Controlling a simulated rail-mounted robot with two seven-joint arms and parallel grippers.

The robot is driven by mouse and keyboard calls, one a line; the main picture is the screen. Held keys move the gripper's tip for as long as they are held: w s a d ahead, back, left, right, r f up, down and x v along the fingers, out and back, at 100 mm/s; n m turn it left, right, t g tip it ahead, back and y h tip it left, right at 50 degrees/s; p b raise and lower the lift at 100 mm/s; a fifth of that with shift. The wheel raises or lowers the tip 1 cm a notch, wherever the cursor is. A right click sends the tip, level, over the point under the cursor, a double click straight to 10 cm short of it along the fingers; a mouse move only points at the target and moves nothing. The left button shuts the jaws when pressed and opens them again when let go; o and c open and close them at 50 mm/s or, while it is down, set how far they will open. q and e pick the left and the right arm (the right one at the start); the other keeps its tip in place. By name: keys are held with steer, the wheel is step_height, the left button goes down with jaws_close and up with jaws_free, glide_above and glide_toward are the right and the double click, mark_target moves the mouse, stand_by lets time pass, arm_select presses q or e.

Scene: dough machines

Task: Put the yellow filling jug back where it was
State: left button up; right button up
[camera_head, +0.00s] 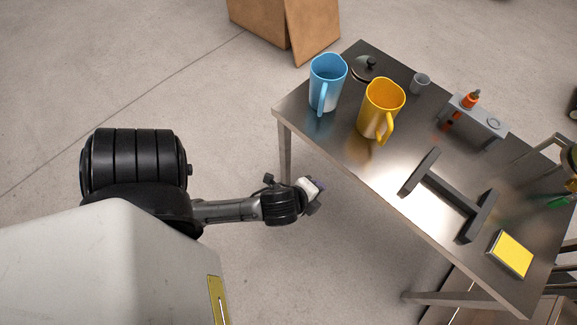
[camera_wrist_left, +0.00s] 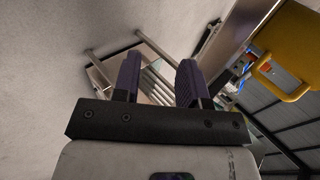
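The yellow filling jug (camera_head: 379,106) stands upright on the steel table, its handle toward the front edge. It also shows at the upper right of the left wrist view (camera_wrist_left: 291,40). A blue jug (camera_head: 326,80) stands just left of it on the table. My left gripper (camera_head: 316,190) is off the table's front edge, in front of the yellow jug and apart from it. In the left wrist view its two purple fingers (camera_wrist_left: 157,72) are spread with nothing held between them. My right gripper is in neither view.
The steel table (camera_head: 352,148) also bears a dark lid (camera_head: 367,68), a small grey cup (camera_head: 420,81), a grey holder (camera_head: 476,120), a dark H-shaped stand (camera_head: 449,194) and a yellow-topped pad (camera_head: 511,253). Cardboard boxes (camera_head: 262,20) stand behind. The floor around my left arm is clear.

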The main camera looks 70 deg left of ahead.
arm_select(q)
steer(key=s+d+f+n+g+h, duration=0.3)
steer(key=s+d+n+g, duration=0.1)
steer(key=s+n, duration=0.4)
steer(key=shift+s+d+f+n+g+h, duration=0.35)
steer(key=shift+d+n, duration=0.25)
steer(key=shift+n, duration=0.6)
